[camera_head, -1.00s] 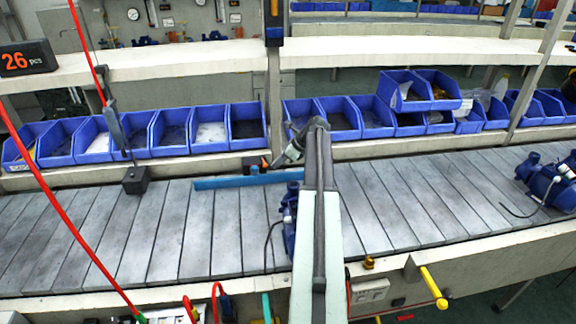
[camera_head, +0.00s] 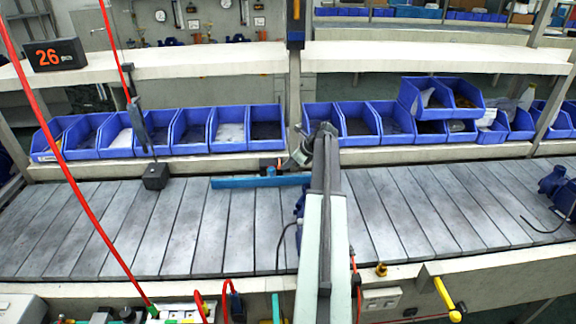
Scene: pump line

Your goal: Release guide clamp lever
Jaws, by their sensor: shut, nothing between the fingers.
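A blue guide rail (camera_head: 235,182) lies along the back edge of the slatted conveyor, partly hidden at its right end by my arm. Behind it is a small dark clamp block (camera_head: 268,165) with a small orange lever (camera_head: 281,164). My arm reaches over the conveyor from the front. My gripper (camera_head: 292,161) is at the far end of it, shut and empty, pointing down-left close beside the lever. From this view I cannot tell whether it touches the lever. The lever's exact angle is too small to make out.
Blue bins (camera_head: 229,127) line the back shelf just behind the clamp. A blue pump (camera_head: 559,190) stands on the conveyor (camera_head: 150,225) at right; another is mostly hidden behind my arm. A black block (camera_head: 156,176) hangs at left, and a red cable (camera_head: 75,180) crosses the left side.

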